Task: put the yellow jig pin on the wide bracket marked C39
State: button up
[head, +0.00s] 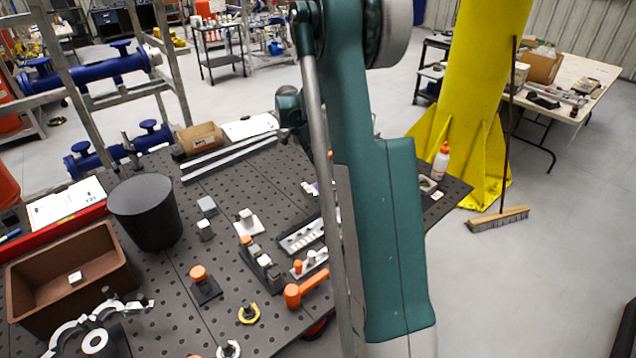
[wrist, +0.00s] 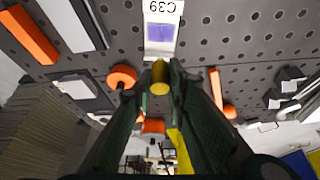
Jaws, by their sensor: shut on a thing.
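In the wrist view, my gripper (wrist: 160,90) is shut on the yellow jig pin (wrist: 160,76), whose rounded end shows between the fingertips. The wide bracket marked C39 (wrist: 162,32) lies just beyond the pin; it is pale, with a label that reads upside down and a purple-blue square. The pin overlaps the bracket's near edge in this view; I cannot tell whether they touch. In the head view, my arm covers the gripper, and I cannot pick out the pin or the C39 bracket there.
The dark perforated table (head: 165,265) carries a black bucket (head: 145,212), a brown bin (head: 70,270) and an orange-topped block (head: 204,285). An orange handle (head: 307,288) lies near my arm. In the wrist view, an orange knob (wrist: 122,77) and orange bar (wrist: 215,88) flank the pin.

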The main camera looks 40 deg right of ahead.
jog(key=shift+f, duration=3)
jog(key=shift+f, duration=0.1)
jog(key=shift+f, duration=1.75)
jog(key=shift+f, duration=0.15)
jog(key=o, duration=0.9)
